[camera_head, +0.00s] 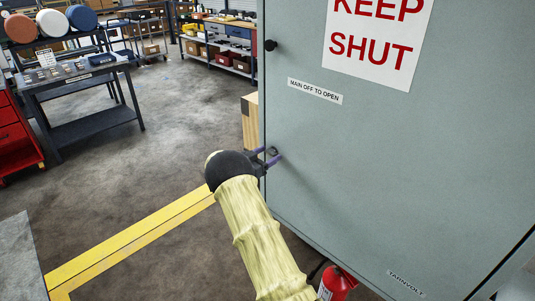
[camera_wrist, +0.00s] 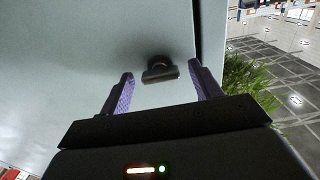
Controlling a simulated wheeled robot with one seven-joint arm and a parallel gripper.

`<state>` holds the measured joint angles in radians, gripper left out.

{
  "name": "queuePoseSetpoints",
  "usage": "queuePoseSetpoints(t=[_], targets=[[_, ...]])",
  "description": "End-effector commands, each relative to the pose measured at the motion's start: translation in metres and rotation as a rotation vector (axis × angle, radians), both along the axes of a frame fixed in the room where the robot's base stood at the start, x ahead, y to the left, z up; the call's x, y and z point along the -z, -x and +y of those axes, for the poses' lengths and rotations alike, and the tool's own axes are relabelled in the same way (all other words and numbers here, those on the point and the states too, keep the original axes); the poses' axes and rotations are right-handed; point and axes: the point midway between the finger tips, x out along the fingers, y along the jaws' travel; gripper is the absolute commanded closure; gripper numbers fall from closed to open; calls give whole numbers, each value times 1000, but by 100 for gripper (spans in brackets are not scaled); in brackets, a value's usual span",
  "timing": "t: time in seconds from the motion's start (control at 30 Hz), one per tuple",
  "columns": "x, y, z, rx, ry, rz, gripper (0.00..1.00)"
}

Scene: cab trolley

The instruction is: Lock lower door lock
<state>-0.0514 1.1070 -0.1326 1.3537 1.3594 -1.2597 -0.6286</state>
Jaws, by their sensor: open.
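The lower door lock (camera_wrist: 161,75) shows in the wrist view as a dark knob with a flat crosswise bar on the grey-green door. My gripper (camera_wrist: 161,71) is open, with one purple finger on each side of the lock and visible gaps between them and the bar. In the head view my gripper (camera_head: 272,154) is at the left edge of the cabinet door (camera_head: 400,160); the lock cannot be clearly told from the fingers there. The upper door lock (camera_head: 270,45) is a dark knob near the same edge, higher up.
The door bears a "KEEP SHUT" sign (camera_head: 376,40) and a "MAIN OFF TO OPEN" label (camera_head: 315,91). A red extinguisher (camera_head: 337,283) stands low by the cabinet. A wooden box (camera_head: 250,122) is behind its left edge.

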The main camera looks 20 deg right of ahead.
Motion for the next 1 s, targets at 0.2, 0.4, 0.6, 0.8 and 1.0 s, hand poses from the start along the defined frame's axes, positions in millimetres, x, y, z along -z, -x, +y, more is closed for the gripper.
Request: queuePoseSetpoints(t=[0.2, 0.4, 0.6, 0.8, 1.0], targets=[[0, -2, -3, -2, 0, 1, 36], [0, -1, -3, -1, 0, 0, 54], [0, -1, -3, -1, 0, 0, 81], [1, -1, -3, 0, -4, -11, 81], [3, -1, -3, -1, -22, -61, 81]])
